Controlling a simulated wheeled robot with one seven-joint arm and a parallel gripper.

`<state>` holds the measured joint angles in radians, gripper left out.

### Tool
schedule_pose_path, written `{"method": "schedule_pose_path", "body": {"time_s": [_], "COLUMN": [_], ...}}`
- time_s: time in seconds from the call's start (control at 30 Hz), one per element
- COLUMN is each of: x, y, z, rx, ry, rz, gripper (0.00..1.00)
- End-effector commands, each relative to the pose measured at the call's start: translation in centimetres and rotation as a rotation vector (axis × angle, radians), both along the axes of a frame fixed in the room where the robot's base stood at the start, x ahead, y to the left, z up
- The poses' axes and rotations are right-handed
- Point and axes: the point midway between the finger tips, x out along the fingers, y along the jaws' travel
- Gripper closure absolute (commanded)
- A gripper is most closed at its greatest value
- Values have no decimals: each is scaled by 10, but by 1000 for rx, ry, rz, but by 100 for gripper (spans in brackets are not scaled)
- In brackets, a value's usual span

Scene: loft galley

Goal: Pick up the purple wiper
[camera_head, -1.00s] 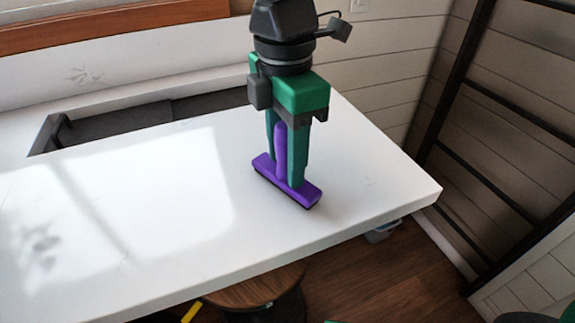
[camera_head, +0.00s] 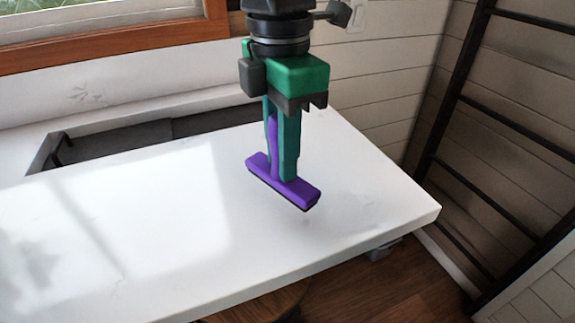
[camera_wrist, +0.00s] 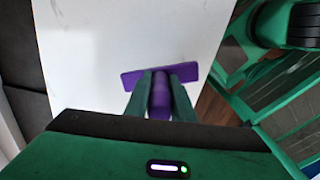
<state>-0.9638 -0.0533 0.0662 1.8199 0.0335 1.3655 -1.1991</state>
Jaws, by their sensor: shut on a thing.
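The purple wiper (camera_head: 283,183) has a wide flat head with a dark lower edge and an upright handle. My gripper (camera_head: 282,170) points down and is shut on the handle, with a green finger on each side. The wiper hangs a little above the white counter (camera_head: 130,230), its head below the fingertips. In the wrist view the wiper (camera_wrist: 160,92) shows between the two fingers of my gripper (camera_wrist: 160,85), its head crosswise over the white surface. Part of the handle is hidden by the fingers.
A dark recessed sink (camera_head: 150,133) lies at the back left of the counter. A black ladder-like frame (camera_head: 455,120) stands at the right by the panelled wall. A round wooden stool (camera_head: 260,305) is under the front edge. The counter is otherwise clear.

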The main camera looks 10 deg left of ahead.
Motion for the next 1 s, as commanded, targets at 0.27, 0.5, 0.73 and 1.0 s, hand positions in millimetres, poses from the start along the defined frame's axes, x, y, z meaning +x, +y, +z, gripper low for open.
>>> {"method": "schedule_pose_path", "body": {"time_s": [0.27,0.5,0.73,1.0], "x": [-58,-89,-99,-100], "y": [29,44,48,48], "z": [36,56,64,64], "rx": [-1,0,-2,-2], "ry": [1,2,4,4], "rz": [10,7,5,5], "gripper": [100,100,100,80]}}
